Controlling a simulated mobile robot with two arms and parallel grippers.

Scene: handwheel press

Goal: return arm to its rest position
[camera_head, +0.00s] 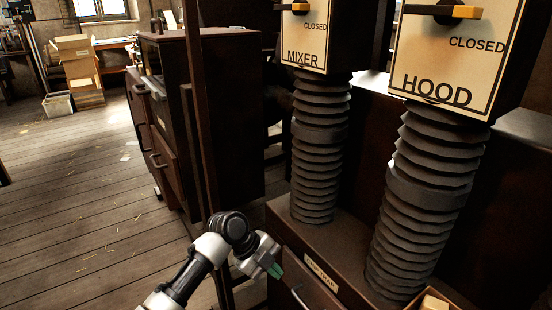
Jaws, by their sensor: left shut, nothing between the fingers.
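My left arm comes in from the bottom left of the head view. My left gripper (275,270) has green fingertips, which are closed together with nothing between them. It is in front of the dark cabinet, just left of the drip tray label (320,272) and near the drawer handle (303,296). I cannot tell whether it touches the cabinet face. My right gripper is not in view.
Two ribbed columns rise from the cabinet under the MIXER panel (304,45) and HOOD panel (450,70), each marked CLOSED. A small open box (436,300) sits at bottom right. A dark cabinet (225,120) stands behind. Wooden floor (80,220) is open at left.

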